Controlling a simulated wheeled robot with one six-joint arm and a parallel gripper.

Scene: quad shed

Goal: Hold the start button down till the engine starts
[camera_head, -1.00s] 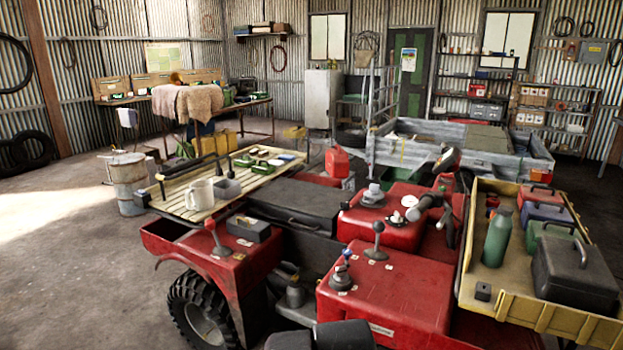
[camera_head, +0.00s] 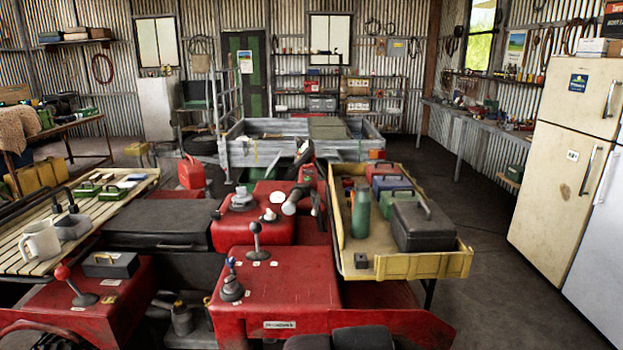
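A red quad (camera_head: 270,290) fills the lower middle, with its controls on top. A black-knobbed lever (camera_head: 255,240) stands on a grey base on its near red housing. A small dark control with a blue tip (camera_head: 231,284) is left of that lever. On the housing behind are a grey round fitting (camera_head: 243,200), a small white knob (camera_head: 269,215) and a pale grey cylinder (camera_head: 291,207). A red-knobbed lever (camera_head: 76,286) is at lower left. I cannot tell which part is the start button. My gripper is not in view.
A slatted rack (camera_head: 60,235) with a mug is at left. A yellow tray (camera_head: 425,265) with a green flask and toolboxes is right of the controls. A grey trailer (camera_head: 270,150) stands behind. A cream fridge (camera_head: 565,160) is at right, with clear floor before it.

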